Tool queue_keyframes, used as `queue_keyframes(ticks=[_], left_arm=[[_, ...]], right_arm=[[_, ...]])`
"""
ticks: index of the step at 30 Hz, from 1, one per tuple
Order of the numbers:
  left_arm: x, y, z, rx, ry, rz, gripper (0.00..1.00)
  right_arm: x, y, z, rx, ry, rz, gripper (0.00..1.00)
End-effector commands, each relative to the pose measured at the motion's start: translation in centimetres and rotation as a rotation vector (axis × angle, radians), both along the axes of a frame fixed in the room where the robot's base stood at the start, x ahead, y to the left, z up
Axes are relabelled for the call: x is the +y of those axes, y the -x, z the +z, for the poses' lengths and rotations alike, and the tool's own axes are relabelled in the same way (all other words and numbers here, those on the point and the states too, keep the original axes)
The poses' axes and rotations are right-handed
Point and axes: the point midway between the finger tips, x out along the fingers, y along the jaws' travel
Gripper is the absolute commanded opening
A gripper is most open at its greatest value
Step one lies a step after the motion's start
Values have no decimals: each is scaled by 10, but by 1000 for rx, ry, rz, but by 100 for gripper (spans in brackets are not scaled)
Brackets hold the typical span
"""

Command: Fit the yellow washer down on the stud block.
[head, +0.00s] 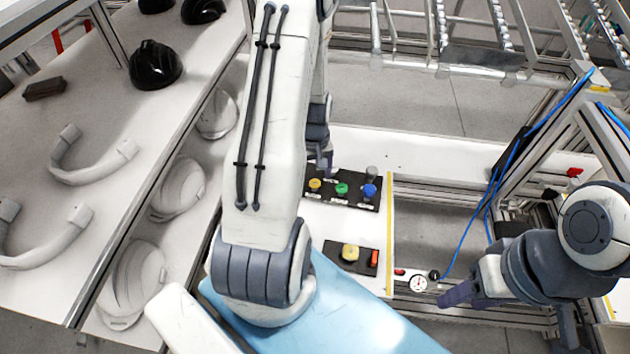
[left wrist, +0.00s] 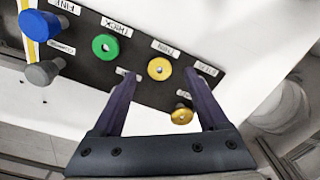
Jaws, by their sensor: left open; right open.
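The yellow washer (left wrist: 160,68) sits on the black labelled rack, by a label that seems to read THIN; it also shows in the head view (head: 315,184). My left gripper (head: 324,168) is open and empty, above the rack's left end. In the left wrist view its fingers lie either side of the yellow washer's line, apart from it. A smaller black plate (head: 334,247), perhaps the stud block, lies nearer, carrying a yellow piece (head: 350,253) and a red piece (head: 374,258). My right gripper (head: 455,294) is open and empty, off to the right.
The rack (head: 345,203) also holds a green washer (head: 342,188), a blue piece (head: 369,190) and a grey piece (head: 371,172). A round dial (head: 418,283) lies right of the plate. Helmet shells fill the left.

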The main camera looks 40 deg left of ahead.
Motion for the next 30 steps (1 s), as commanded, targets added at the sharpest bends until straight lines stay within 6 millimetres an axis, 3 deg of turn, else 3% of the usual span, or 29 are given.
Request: queue_keyframes(ticks=[6, 30], left_arm=[[0, 0, -15, -1, -1, 0, 77], [0, -1, -20, -1, 0, 0, 77]], right_arm=[[0, 0, 3, 0, 0, 0, 50], [0, 0, -1, 0, 0, 0, 50]])
